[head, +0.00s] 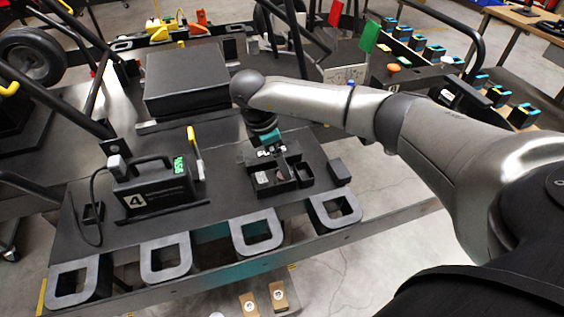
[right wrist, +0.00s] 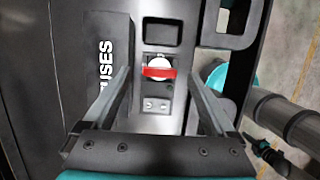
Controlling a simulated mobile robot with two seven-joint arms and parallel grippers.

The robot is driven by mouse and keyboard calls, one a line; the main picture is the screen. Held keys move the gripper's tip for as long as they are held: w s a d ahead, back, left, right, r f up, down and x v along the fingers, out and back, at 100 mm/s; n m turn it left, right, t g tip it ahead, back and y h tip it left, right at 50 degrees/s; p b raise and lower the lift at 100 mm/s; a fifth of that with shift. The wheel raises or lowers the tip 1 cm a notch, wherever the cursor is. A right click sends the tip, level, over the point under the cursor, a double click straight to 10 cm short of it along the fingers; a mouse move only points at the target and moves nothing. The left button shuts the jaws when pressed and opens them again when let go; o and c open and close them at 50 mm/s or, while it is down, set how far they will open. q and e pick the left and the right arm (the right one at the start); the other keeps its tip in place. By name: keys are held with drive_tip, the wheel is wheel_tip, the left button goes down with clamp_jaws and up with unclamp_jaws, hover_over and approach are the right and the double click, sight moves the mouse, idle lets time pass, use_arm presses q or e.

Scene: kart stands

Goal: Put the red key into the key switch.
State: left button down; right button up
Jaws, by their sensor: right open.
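In the right wrist view a red key (right wrist: 158,73) shows as a short red bar across a white round face (right wrist: 159,61) on a dark grey panel (right wrist: 158,91). The round face looks like the key switch; I cannot tell how deep the key sits in it. My right gripper (right wrist: 160,78) is open, its two fingers on either side of the key and apart from it. In the head view my right gripper (head: 266,139) points down over the black unit (head: 290,186) on the deck, and the key cannot be made out there. My left gripper is not in view.
A black box marked FUSES (right wrist: 105,60) stands close to the left finger. In the head view a black case marked 4 (head: 158,191) with a yellow lever (head: 195,140) is left of the unit. A large black box (head: 187,80) is behind. Square loops (head: 257,231) line the front edge.

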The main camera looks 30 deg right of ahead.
drive_tip(key=s+v, duration=0.1)
drive_tip(key=v, duration=1.2)
drive_tip(key=shift+w+p, duration=0.3)
drive_tip(key=shift+w, duration=0.15)
drive_tip(key=shift+r, duration=0.1)
